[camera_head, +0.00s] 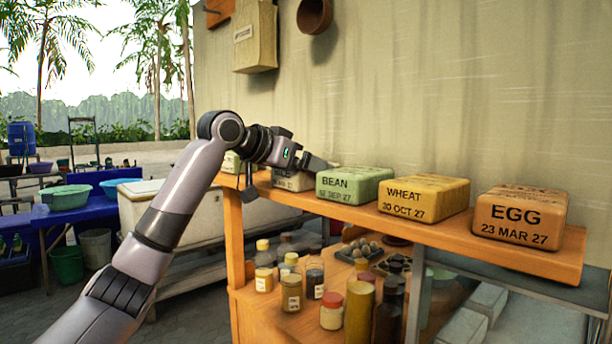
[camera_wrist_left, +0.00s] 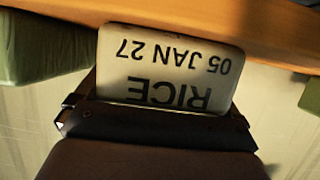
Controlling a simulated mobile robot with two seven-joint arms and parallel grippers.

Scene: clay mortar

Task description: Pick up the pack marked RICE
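The pack marked RICE (camera_wrist_left: 170,68) is cream with dark lettering and the date 05 JAN 27. It shows upside down in the left wrist view, against the shelf. My left gripper (camera_wrist_left: 165,112) is at the pack, with dark finger parts at both sides of it; whether they press on it I cannot tell. In the head view, my left gripper (camera_head: 318,163) is above a pale pack (camera_head: 292,182), whose lettering is mostly hidden there. My right gripper is in neither view.
On the wooden shelf (camera_head: 470,243) stand a green BEAN pack (camera_head: 352,187), a yellow WHEAT pack (camera_head: 424,197) and an orange EGG pack (camera_head: 520,216) to the right. Another pale pack (camera_head: 231,162) is left. Jars (camera_head: 291,292) stand below. The wall is close behind.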

